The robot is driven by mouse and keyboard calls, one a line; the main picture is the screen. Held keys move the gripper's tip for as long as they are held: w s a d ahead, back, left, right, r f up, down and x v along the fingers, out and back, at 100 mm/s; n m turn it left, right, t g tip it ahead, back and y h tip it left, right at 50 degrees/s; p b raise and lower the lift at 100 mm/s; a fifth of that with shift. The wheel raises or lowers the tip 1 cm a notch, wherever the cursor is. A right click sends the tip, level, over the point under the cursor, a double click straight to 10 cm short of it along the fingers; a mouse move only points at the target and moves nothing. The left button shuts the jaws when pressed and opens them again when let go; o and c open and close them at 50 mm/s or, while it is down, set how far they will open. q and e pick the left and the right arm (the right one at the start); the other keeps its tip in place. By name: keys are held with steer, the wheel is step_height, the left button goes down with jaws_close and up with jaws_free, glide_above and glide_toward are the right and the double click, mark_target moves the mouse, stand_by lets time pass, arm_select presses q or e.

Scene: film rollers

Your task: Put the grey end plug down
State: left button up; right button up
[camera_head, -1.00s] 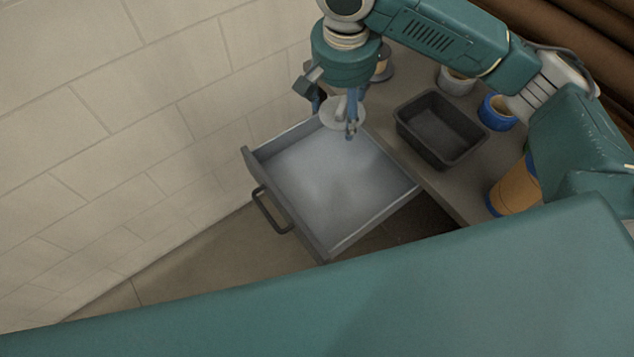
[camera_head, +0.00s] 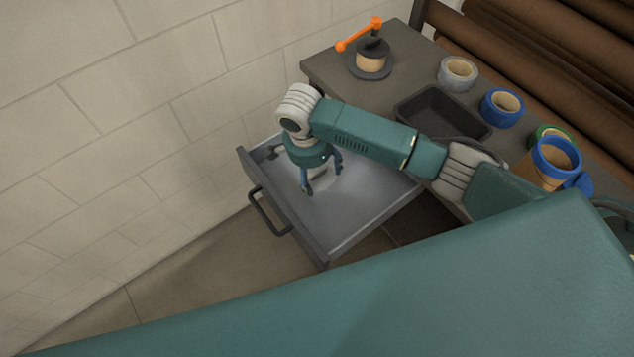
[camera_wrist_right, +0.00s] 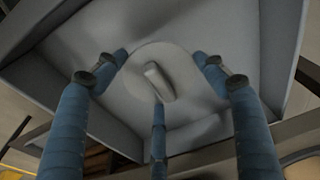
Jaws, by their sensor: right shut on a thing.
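The grey end plug is a pale disc with a short raised stub; it shows in the right wrist view (camera_wrist_right: 178,62) between my blue fingers. My right gripper (camera_head: 322,181) is shut on the plug and is down inside the open grey drawer (camera_head: 366,212). In the head view the gripper mostly hides the plug, with only a pale part showing between the fingers. I cannot tell whether the plug touches the drawer floor. The drawer holds nothing else that I can see. My left gripper is not in view.
A tiled wall (camera_head: 150,120) is close on the drawer's left.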

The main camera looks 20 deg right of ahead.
mark_target(313, 174)
steer(key=shift+f, duration=2.95)
steer(key=o, duration=1.3)
steer(key=shift+f, duration=0.1)
steer(key=r, duration=0.4)
steer(key=a+r, duration=0.1)
steer(key=r, duration=0.3)
steer(key=a+r, duration=0.1)
steer(key=r, duration=0.3)
steer(key=shift+s+r, duration=0.1)
steer(key=shift+s, duration=0.25)
